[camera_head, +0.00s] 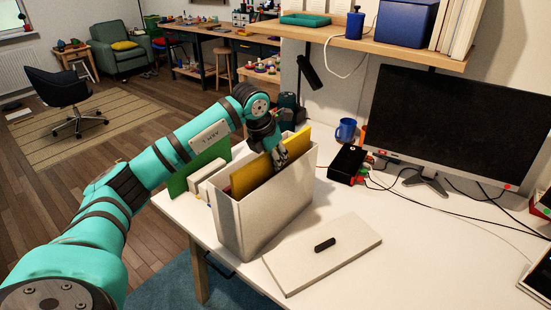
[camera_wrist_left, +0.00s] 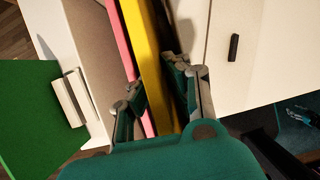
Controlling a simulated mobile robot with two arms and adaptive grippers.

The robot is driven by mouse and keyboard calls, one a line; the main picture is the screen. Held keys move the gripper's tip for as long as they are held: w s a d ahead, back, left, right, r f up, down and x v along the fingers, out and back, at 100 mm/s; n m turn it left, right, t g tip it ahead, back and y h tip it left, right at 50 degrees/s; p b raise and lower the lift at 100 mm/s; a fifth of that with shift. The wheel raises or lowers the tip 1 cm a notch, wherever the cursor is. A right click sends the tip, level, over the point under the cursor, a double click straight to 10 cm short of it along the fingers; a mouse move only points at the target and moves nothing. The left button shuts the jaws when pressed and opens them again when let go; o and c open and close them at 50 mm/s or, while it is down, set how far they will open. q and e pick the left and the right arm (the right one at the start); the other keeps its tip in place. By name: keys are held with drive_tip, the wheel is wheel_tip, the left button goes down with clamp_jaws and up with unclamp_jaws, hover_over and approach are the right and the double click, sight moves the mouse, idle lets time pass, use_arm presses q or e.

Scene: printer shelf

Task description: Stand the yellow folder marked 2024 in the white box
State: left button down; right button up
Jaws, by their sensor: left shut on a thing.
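The white box (camera_head: 265,220) stands open-topped on the desk. A yellow folder (camera_head: 251,174) is upright inside it, its upper part above the rim; its mark is not readable. My left gripper (camera_head: 280,158) is over the box opening, shut on the yellow folder's top edge. In the left wrist view the yellow folder (camera_wrist_left: 150,55) runs between the fingers of my left gripper (camera_wrist_left: 152,88), with a pink folder (camera_wrist_left: 117,35) alongside. Whether the yellow folder touches the box floor is hidden.
A green panel (camera_head: 184,178) and a pale block (camera_head: 207,176) stand left of the box. A white lid (camera_head: 290,265) with a dark handle lies in front right. Behind are a monitor (camera_head: 455,115), a blue mug (camera_head: 346,130) and cables.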

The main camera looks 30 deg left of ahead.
use_arm(q)
drive_tip(key=shift+f+b, duration=0.3)
drive_tip(key=shift+f, duration=0.2)
drive_tip(key=c, duration=0.8)
unclamp_jaws()
drive_tip(key=shift+r, duration=0.1)
drive_tip(key=shift+r+p, duration=2.6)
drive_tip(key=shift+r, duration=0.85)
